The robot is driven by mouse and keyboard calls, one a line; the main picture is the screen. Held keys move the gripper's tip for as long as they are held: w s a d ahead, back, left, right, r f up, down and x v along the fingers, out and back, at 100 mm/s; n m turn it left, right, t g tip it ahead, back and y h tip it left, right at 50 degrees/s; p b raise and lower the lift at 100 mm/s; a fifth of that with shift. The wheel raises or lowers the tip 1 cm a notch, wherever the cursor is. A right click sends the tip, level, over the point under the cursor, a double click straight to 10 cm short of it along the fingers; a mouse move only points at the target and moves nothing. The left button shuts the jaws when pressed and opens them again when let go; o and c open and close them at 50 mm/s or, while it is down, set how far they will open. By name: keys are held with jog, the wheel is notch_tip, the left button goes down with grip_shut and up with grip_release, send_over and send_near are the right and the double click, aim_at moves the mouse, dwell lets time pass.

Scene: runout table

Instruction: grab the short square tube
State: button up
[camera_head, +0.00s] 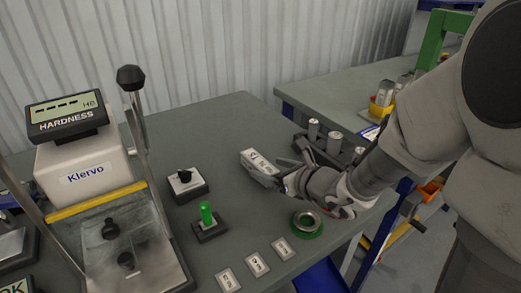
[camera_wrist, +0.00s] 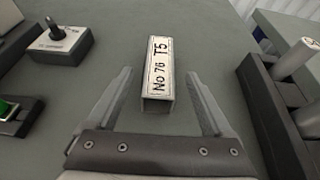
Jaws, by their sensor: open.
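The short square tube (camera_wrist: 158,72) is a light grey, square-sectioned piece lying on the grey table, with a white label on top reading "No 76 T5". In the wrist view its near end faces me; I cannot tell whether it is hollow. In the head view the tube (camera_head: 254,156) lies at mid-table, partly hidden by my gripper (camera_head: 266,172). In the wrist view my gripper (camera_wrist: 160,80) is open, with one finger on each side of the tube and a gap on both sides. Nothing is held.
A dark rack (camera_head: 327,147) with upright metal cylinders stands close on the right. A black-knobbed switch box (camera_head: 187,184) and a green-handled block (camera_head: 208,222) stand to the left. A green-rimmed ring (camera_head: 306,223) and paper tags lie in front. A hardness tester (camera_head: 85,165) fills the far left.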

aim_at(263, 164)
jog(key=b+x, duration=0.1)
jog(key=x, duration=0.4)
jog(key=shift+w+a+r, duration=0.15)
jog(key=shift+a, duration=0.05)
jog(key=shift+c, duration=0.2)
grip_shut()
